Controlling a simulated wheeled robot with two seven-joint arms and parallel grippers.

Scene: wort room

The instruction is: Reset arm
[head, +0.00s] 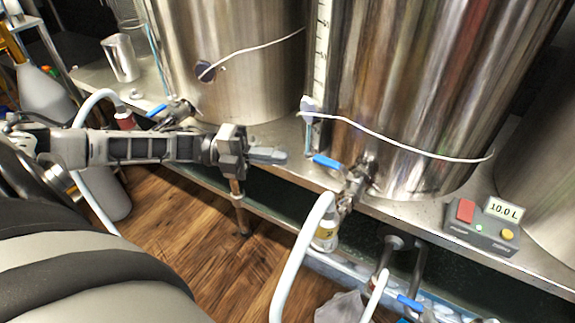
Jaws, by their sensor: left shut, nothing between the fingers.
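My left arm comes in from the left and reaches across in front of the steel bench. My left gripper (268,155) is shut and empty, its fingers pointing right. It is in front of the gap between two steel kettles, left of the blue valve handle (328,162) on the right kettle (420,90). I cannot tell whether it touches the bench edge. My right gripper does not show.
The left kettle (235,60) has a valve with a blue handle (157,111). White hoses (296,255) hang in front of the bench. A control box (482,228) reading 10.0 L sits at the right. A metal jug (121,58) stands at the back left. Wooden floor (190,225) shows below.

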